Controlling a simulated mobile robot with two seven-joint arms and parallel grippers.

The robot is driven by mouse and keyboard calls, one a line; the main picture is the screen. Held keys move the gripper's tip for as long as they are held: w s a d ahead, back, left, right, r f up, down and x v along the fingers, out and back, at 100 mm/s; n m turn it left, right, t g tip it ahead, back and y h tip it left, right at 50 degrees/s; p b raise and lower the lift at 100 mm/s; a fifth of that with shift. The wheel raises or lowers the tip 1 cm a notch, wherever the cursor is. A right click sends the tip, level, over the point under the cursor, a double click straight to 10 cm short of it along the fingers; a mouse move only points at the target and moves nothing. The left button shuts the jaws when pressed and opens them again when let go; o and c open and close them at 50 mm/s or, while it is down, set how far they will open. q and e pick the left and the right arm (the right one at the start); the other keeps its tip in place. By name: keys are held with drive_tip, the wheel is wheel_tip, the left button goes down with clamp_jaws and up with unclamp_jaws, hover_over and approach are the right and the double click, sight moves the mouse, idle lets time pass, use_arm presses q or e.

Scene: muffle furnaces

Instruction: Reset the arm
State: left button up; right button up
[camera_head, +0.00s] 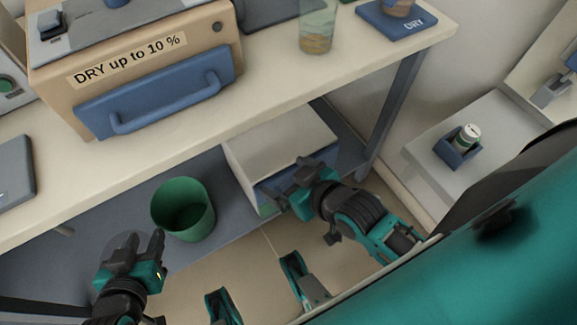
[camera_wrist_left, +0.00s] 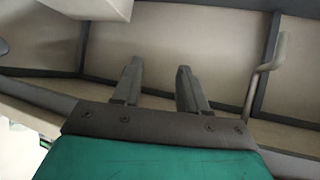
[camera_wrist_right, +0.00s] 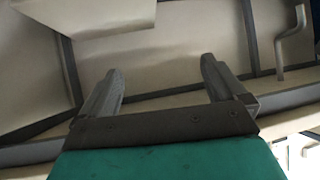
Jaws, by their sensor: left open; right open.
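My left gripper (camera_head: 140,246) is at the lower left of the head view, in front of the bench and to the left of a green bin. Its two fingers stand apart with nothing between them in the left wrist view (camera_wrist_left: 158,85). My right gripper (camera_head: 300,182) is in front of the white box under the bench. Its fingers are wide apart and empty in the right wrist view (camera_wrist_right: 162,85). Both arms are held low, below the bench top.
A furnace labelled "DRY up to 10 %" (camera_head: 130,62) stands on the bench (camera_head: 270,108). A glass jar (camera_head: 317,25) and a blue "DRY" mat (camera_head: 385,22) are to its right. The green bin (camera_head: 183,208) and white box (camera_head: 275,145) are below. A side table (camera_head: 480,115) holds a small bottle (camera_head: 467,134) in a blue holder.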

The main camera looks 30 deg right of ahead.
use_arm(q)
drive_tip(key=s+a+r+y+p, duration=0.1)
drive_tip(key=a+r+p, duration=0.2)
drive_tip(key=r+p, duration=0.4)
drive_tip(key=shift+s+r+p, duration=0.3)
drive_tip(key=shift+s+p, duration=0.05)
drive_tip(key=shift+p, duration=2.15)
use_arm(e)
wheel_tip(320, 180, up, 8)
drive_tip(key=s+d+h, duration=0.1)
drive_tip(key=d, duration=0.2)
drive_tip(key=shift+s, duration=0.25)
drive_tip(key=shift+f, duration=0.1)
